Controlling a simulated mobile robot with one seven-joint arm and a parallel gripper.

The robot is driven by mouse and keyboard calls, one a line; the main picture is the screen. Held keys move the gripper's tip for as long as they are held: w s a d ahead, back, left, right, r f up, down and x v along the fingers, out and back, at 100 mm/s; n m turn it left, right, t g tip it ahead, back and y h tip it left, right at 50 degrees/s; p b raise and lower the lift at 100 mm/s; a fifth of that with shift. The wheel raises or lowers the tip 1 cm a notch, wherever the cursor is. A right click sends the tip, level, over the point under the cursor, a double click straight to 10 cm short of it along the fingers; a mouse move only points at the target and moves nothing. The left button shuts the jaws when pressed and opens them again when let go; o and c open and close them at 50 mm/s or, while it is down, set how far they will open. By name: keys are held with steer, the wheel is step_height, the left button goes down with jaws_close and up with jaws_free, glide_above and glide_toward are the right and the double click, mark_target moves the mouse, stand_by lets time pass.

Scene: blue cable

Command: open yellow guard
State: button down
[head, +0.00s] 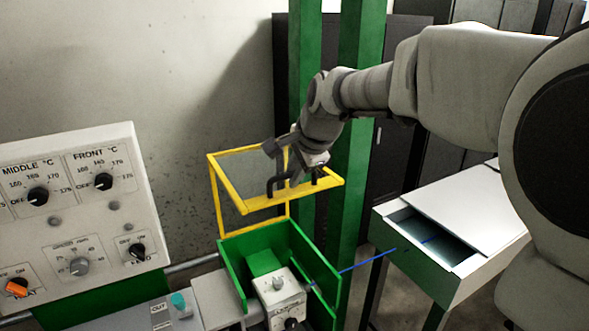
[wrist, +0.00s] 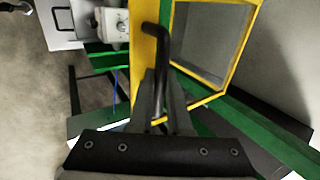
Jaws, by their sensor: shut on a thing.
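The yellow guard (head: 208,192) is a yellow frame with clear panels above a green open-topped housing (head: 325,262). Its top panel is raised and tilted in the head view. A dark handle (head: 272,187) sits on the panel's front bar. My gripper (head: 297,178) is at this handle, reaching down from the upper right. In the wrist view the yellow frame (wrist: 245,50) fills the upper right, and the black handle (wrist: 157,42) runs down between the fingers of my gripper (wrist: 160,85), which is shut on it. The fingertips are partly hidden in the head view.
A control panel (head: 75,215) with several knobs stands at the left. A white-topped cabinet (head: 480,215) with an opening is at the right, and a blue cable (head: 368,260) runs from it to the housing. Green posts (head: 355,130) stand behind the guard.

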steer(key=c, duration=0.9)
jaws_free()
steer(key=shift+o, duration=0.2)
steer(key=b+v, duration=0.2)
steer(key=v, duration=1.5)
steer(key=shift+r, duration=0.25)
steer(key=s+d+f+n+h+b, duration=0.1)
steer(key=s+d+f+n, duration=0.2)
steer(key=s+f, duration=0.3)
steer(key=s+d+f+n+h+b, duration=0.1)
steer(key=s+d+f+n+b, duration=0.1)
steer(key=s+d+f+n, duration=0.2)
steer(key=s+d+f+n+h+b, duration=0.1)
steer(key=s+d+f+n+b, duration=0.1)
steer(key=s+f+n, duration=0.3)
steer(key=s+d+f, duration=0.1)
steer(key=s+f, duration=0.3)
steer(key=f, duration=0.6)
steer(key=shift+s+d, duration=0.2)
steer(key=shift+s, duration=0.15)
